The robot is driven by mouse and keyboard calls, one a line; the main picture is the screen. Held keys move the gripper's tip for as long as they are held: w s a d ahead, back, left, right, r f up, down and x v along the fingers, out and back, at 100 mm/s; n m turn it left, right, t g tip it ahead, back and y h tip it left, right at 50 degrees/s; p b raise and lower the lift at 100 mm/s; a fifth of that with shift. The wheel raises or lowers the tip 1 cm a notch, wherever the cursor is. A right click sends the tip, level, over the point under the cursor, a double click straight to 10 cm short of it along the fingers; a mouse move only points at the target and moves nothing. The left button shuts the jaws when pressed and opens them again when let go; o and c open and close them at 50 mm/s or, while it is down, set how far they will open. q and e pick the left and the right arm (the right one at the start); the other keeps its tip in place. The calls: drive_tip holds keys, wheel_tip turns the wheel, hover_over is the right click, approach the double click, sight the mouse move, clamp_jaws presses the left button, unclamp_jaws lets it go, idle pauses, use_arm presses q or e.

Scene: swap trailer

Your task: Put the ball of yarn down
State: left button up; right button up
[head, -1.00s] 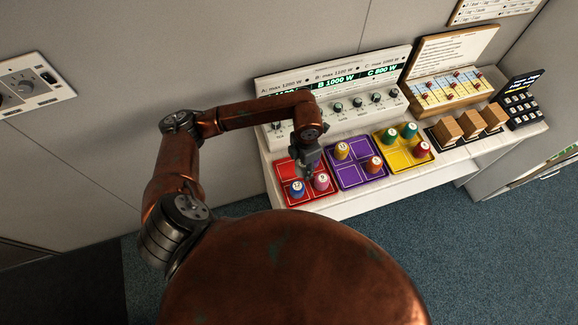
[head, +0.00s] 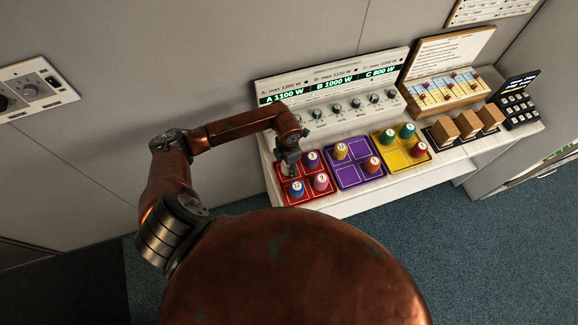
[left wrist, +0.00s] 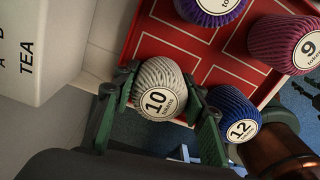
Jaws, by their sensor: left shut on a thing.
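A pale grey ball of yarn marked 10 (left wrist: 160,88) sits between the fingers of my left gripper (left wrist: 165,92) in the left wrist view. The fingers are shut on its sides. In the head view my left gripper (head: 288,168) points down at the back left part of the red tray (head: 307,199); the grey ball is mostly hidden there. The tray also holds a purple ball (head: 312,159), a blue ball marked 12 (left wrist: 234,115) and a pink ball marked 9 (left wrist: 283,42). I cannot tell whether the grey ball touches the tray. My right gripper is out of view.
A purple tray (head: 345,179) with two balls and a yellow tray (head: 391,159) with several stand to the right. A white panel with knobs and green displays (head: 333,112) rises behind. Wooden blocks (head: 468,123) and a dark keypad (head: 515,104) are farther right.

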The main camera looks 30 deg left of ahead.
use_arm(q)
drive_tip(key=o, duration=0.7)
drive_tip(key=shift+f, duration=0.2)
drive_tip(key=shift+o, duration=0.9)
drive_tip(key=shift+r, duration=0.15)
drive_tip(key=shift+r, duration=0.35)
wheel_tip(320, 180, up, 12)
drive_tip(key=shift+f+b, duration=0.25)
drive_tip(key=shift+b, duration=0.5)
